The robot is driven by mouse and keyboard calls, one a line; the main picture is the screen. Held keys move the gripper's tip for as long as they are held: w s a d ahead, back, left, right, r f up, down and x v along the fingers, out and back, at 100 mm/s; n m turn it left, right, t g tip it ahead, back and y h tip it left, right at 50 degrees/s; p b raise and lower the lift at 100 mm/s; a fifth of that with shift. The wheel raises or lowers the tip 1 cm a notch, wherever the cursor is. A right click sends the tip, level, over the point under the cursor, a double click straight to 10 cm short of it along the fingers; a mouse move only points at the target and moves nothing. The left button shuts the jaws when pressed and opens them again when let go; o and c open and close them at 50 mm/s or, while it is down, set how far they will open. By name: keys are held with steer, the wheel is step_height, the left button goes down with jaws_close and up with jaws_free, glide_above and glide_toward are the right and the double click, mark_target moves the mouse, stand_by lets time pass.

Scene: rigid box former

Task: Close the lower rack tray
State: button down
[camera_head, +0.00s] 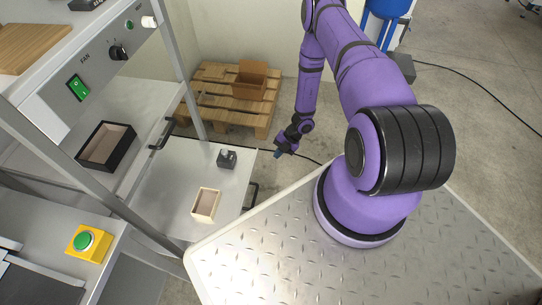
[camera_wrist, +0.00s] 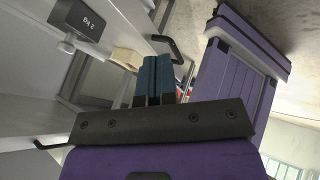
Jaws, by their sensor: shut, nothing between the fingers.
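The lower rack tray (camera_head: 165,200) is a grey sheet that sticks out of the metal rack toward the right, with a black handle (camera_head: 251,196) on its right edge. A dark weight (camera_head: 227,158) and an open pale wooden box (camera_head: 205,205) stand on it. My gripper (camera_head: 279,153) is beyond the tray's right edge, up and right of the handle and apart from it. In the wrist view, the fingers (camera_wrist: 155,78) are pressed together and empty. That view also shows the weight (camera_wrist: 78,22), marked 2 kg, and a black handle (camera_wrist: 168,46) past the fingertips.
A higher shelf holds a black-rimmed box (camera_head: 105,146) and has its own handle (camera_head: 161,134). A yellow block with a green button (camera_head: 88,242) is at lower left. A pallet with a carton (camera_head: 250,82) lies behind. Open floor lies just right of the tray.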

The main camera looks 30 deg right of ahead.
mark_target(253, 170)
steer(key=w+a+f, duration=0.3)
steer(key=a+f, duration=0.3)
steer(key=a, duration=0.2)
steer(key=shift+w+f, duration=0.25)
steer(key=shift+f, duration=0.1)
steer(key=shift+w, duration=0.1)
